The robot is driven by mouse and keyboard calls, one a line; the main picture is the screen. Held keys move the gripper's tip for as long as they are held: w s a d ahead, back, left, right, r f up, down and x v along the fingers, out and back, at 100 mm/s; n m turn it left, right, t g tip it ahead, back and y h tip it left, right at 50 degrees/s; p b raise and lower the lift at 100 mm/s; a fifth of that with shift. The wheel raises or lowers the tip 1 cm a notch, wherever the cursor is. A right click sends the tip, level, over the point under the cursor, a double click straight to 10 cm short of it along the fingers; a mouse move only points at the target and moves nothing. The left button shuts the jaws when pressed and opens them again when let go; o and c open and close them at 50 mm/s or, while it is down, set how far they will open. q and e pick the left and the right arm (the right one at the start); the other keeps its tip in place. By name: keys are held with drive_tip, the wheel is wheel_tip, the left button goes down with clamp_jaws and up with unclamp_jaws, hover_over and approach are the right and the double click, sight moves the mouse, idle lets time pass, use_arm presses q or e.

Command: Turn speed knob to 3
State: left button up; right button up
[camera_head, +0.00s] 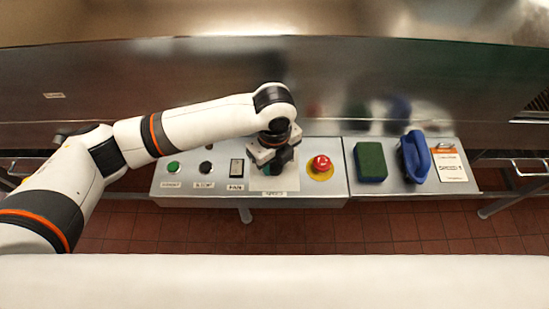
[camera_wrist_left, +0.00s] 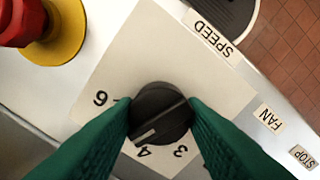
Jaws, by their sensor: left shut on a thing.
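The black speed knob (camera_wrist_left: 160,113) sits on a pale plate (camera_wrist_left: 115,60) with the numbers 6, 4 and 3 showing around it. Its white line points close to the 4. My left gripper (camera_wrist_left: 161,108) is shut on the knob, with one green finger on each side of it. In the head view my left gripper (camera_head: 279,160) reaches down over the knob's place and hides it. The SPEED label (camera_wrist_left: 211,38) shows at the plate's edge. My right gripper is not in view.
A red emergency button (camera_head: 321,163) on a yellow ring stands just right of the gripper. Left are a FAN switch (camera_head: 236,168), a black button (camera_head: 206,168) and a green button (camera_head: 173,167). Farther right lie a green sponge (camera_head: 370,162), a blue-handled item (camera_head: 414,157) and a card (camera_head: 450,167).

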sight(275, 162)
use_arm(q)
drive_tip(key=n+p, duration=0.4)
drive_tip(key=p, duration=0.1)
drive_tip(key=n+p, duration=0.4)
drive_tip(key=p, duration=0.1)
drive_tip(key=n+p, duration=0.4)
drive_tip(key=p, duration=0.2)
drive_tip(key=shift+r, duration=0.25)
drive_tip(key=shift+f+n+p, duration=0.15)
drive_tip(key=shift+n+p, duration=1.35)
drive_tip(key=shift+n, duration=0.4)
drive_tip(key=o, duration=1)
drive_tip(key=shift+f, duration=0.1)
wheel_tip(275, 162, up, 12)
drive_tip(key=shift+r+b, duration=0.1)
drive_tip(key=shift+b, duration=0.75)
